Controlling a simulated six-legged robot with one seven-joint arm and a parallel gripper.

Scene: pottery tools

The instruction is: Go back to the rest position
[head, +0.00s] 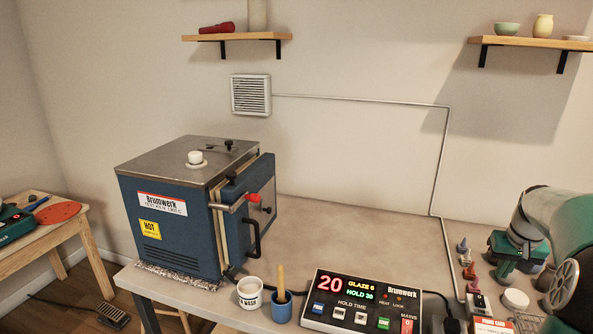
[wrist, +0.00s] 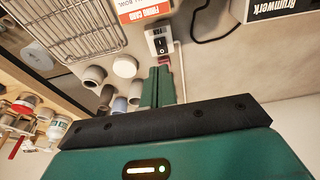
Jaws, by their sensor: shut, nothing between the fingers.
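My gripper (wrist: 158,86) shows in the wrist view, its green fingers together with nothing between them. The fingers point over the bench top, close to a white switch box (wrist: 160,42) and a card with a red band (wrist: 146,10). In the head view my green and grey arm reaches in from the right edge, over the right end of the bench; I cannot make out the fingertips there.
A blue kiln (head: 180,237) with its door shut stands on the bench (head: 340,225). In front are a white cup (head: 250,292), a blue cup (head: 282,308) with a wooden-handled tool, and a controller (head: 362,300). Shelves (head: 235,37) hang above. The bench middle behind the controller is clear.

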